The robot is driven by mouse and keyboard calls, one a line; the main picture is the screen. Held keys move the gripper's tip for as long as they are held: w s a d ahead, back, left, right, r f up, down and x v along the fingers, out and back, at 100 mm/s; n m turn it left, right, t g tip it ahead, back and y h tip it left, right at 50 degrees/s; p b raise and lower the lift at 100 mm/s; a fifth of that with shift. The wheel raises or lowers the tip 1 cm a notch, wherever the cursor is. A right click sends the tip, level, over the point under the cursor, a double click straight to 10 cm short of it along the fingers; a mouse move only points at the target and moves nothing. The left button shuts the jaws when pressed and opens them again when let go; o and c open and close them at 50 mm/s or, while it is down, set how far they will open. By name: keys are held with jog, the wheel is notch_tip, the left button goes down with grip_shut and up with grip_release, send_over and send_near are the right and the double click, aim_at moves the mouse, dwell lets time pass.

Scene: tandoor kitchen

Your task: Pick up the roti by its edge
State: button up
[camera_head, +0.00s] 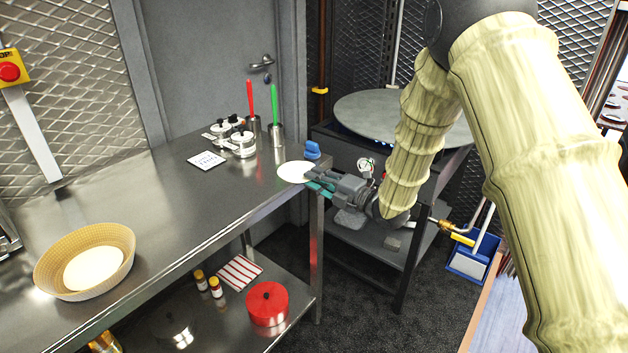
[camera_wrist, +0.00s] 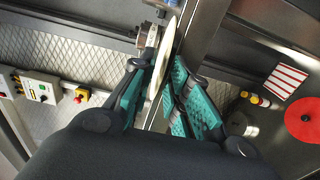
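The roti at my gripper is a pale flat disc (camera_head: 294,172) at the far right corner of the steel counter. In the wrist view the same disc (camera_wrist: 164,62) shows almost edge-on, its near edge reaching in between my two teal-padded fingers. My gripper (camera_head: 314,183) comes in from the right at the counter's corner. In the wrist view my gripper (camera_wrist: 157,72) is open, with one finger on each side of the disc and gaps visible. Whether either finger touches it is unclear.
Another pale disc (camera_head: 93,268) lies in a woven basket (camera_head: 50,276) at front left. The lower shelf holds a red pot (camera_head: 267,304). A round griddle (camera_head: 365,108) is beyond.

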jog(key=shift+w+a, duration=0.15)
jog(key=shift+c, duration=0.2)
grip_shut()
notch_tip(320, 180, up, 3)
jog(key=shift+f+p, duration=0.2)
jog(key=shift+p, duration=0.2)
jog(key=s+d+r, duration=0.5)
jog(key=s+d, duration=0.3)
jog(key=d, duration=0.3)
jog(key=shift+s+d+p, duration=0.15)
jog(key=shift+d+p, duration=0.05)
jog(key=shift+p, duration=0.15)
dwell(0.3)
